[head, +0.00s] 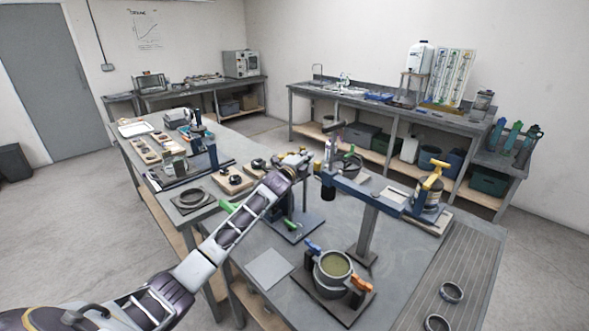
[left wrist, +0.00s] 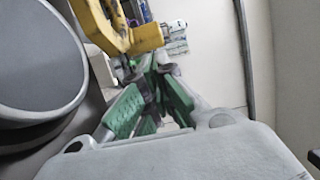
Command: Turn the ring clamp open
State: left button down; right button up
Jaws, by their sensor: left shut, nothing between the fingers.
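A round pot with greenish contents (head: 336,264) stands on a dark plate on the near table, with a blue handle and an orange handle at its rim. A fitting with a yellow lever (head: 432,182) stands farther right. I cannot tell for sure which part is the ring clamp. My left gripper (head: 310,158) is over the middle of the table, beyond the pot; its fingers are small and partly lost among things behind. In the left wrist view its green-padded fingers (left wrist: 156,70) converge, shut and empty, with a yellow part (left wrist: 128,28) close above them. My right gripper is not in view.
A post with a blue arm (head: 368,230) stands between the pot and the yellow lever. Two loose rings (head: 451,292) lie on the ribbed right part of the table. A flat grey plate (head: 269,268) lies left of the pot. Benches line the walls.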

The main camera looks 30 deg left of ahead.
pick_arm(q)
jog(key=shift+s, duration=4.75)
jog(key=shift+a, duration=0.1)
